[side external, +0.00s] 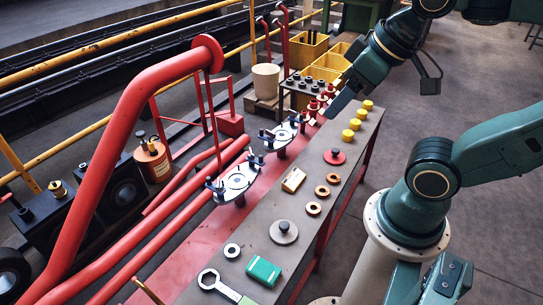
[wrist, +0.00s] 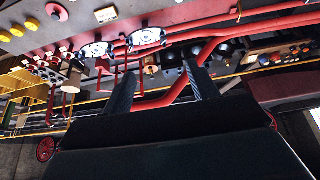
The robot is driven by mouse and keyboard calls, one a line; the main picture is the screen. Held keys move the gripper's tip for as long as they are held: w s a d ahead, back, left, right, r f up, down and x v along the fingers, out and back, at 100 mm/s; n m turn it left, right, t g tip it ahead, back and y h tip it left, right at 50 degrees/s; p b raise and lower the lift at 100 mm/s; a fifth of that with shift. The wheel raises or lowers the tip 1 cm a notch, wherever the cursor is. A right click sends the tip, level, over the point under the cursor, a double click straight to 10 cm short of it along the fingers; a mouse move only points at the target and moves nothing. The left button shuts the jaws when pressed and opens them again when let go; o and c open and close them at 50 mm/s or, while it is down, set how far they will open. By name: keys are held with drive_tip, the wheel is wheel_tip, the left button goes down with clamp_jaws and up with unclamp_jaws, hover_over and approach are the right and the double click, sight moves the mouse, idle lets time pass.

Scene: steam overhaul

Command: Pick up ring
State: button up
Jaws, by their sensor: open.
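Several rings lie flat on the grey workbench top (side external: 262,240) in the side view. A silver ring (side external: 231,250) is near the front. Three copper-brown rings, a near one (side external: 313,208), a middle one (side external: 322,191) and a far one (side external: 333,178), form a line along the right edge. I cannot tell which is meant. My gripper (side external: 338,104) hangs over the far end of the bench, away from these rings. In the wrist view my gripper (wrist: 160,68) shows two spread fingers with nothing between them.
A red knobbed disc (side external: 334,157), wooden block (side external: 293,180), grey knobbed disc (side external: 284,232), green box (side external: 263,271) and wrench (side external: 215,284) lie on the bench. Yellow caps (side external: 354,124) line its far right. Two clamp fixtures, one nearer (side external: 237,182), stand left, beside a tall red pipe (side external: 120,135).

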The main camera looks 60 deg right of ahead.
drive_tip(key=c, duration=0.6)
drive_tip(key=shift+c, duration=0.2)
drive_tip(key=w+d+f+m+g+h, duration=0.1)
drive_tip(key=w+d+f+m+g, duration=0.1)
drive_tip(key=w+d+f+m, duration=0.4)
drive_tip(key=w+d+f+m+g, duration=0.1)
drive_tip(key=w+d+f+m, duration=0.1)
drive_tip(key=w+d+f, duration=0.65)
drive_tip(key=s+d+f+m+g, duration=0.1)
drive_tip(key=s+d+f+m, duration=0.1)
drive_tip(key=d+f, duration=0.8)
drive_tip(key=s+d+f+m+g+y, duration=0.1)
drive_tip(key=s+d+f+m, duration=0.2)
drive_tip(key=d+f, duration=0.7)
wheel_tip(320, 180, down, 5)
drive_tip(key=shift+d+r+m+g, duration=0.15)
drive_tip(key=shift+m+g, duration=0.15)
drive_tip(key=shift+m, duration=0.4)
